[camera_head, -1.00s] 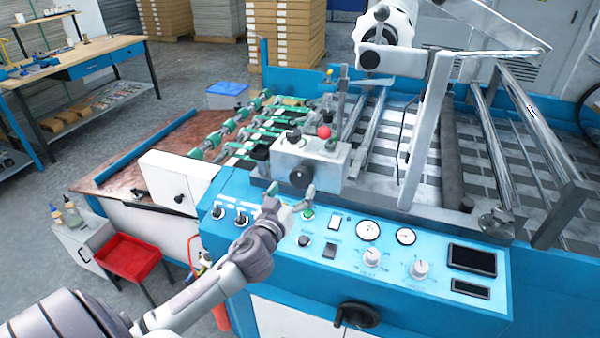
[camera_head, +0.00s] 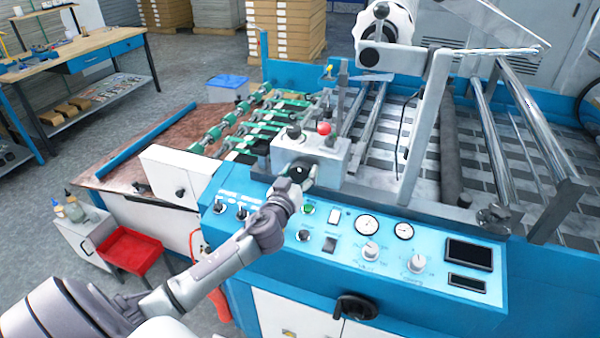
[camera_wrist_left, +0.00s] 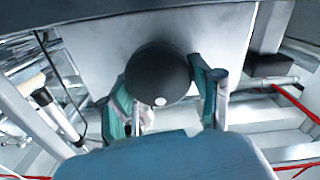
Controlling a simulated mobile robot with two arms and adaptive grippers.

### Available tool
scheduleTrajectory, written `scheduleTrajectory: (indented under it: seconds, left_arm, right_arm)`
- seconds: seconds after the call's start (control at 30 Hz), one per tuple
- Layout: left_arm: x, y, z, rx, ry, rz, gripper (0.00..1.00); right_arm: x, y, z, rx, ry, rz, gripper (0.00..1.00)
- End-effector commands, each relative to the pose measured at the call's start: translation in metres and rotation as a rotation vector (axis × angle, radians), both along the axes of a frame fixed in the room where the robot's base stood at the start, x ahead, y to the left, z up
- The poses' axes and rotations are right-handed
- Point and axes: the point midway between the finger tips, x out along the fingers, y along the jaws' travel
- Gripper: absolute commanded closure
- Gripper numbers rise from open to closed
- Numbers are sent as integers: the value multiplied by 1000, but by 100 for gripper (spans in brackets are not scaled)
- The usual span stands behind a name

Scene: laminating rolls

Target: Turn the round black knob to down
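The round black knob (camera_head: 300,171) is on the front of the grey box at the back of the machine's blue panel. It shows large in the left wrist view (camera_wrist_left: 158,70), with a white dot near its lower edge there. My left gripper (camera_head: 302,183) is at the knob, partly covering it. In the left wrist view the teal fingers (camera_wrist_left: 166,84) are apart, one on each side of the knob. I cannot tell whether they touch it. My right gripper is not in view.
The grey box (camera_head: 328,157) carries a red ball-topped lever (camera_head: 324,128) and black knobs. Metal rollers and frames stand behind. A red tray (camera_head: 128,252) is at left.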

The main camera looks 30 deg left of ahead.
Motion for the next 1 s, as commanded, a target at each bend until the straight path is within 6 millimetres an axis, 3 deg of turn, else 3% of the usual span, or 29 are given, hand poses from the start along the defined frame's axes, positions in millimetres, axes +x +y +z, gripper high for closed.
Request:
scheduleTrajectory:
  seconds: [0.1, 0.47, 1.0]
  left_arm:
    - [0, 0, 0, 0, 0, 1, 71]
    - [0, 0, 0, 75, 18, 2, 71]
    - [1, -3, 0, 519, 125, 2, 71]
  right_arm:
    - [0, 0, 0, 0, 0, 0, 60]
    - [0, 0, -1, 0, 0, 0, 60]
    - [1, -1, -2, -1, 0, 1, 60]
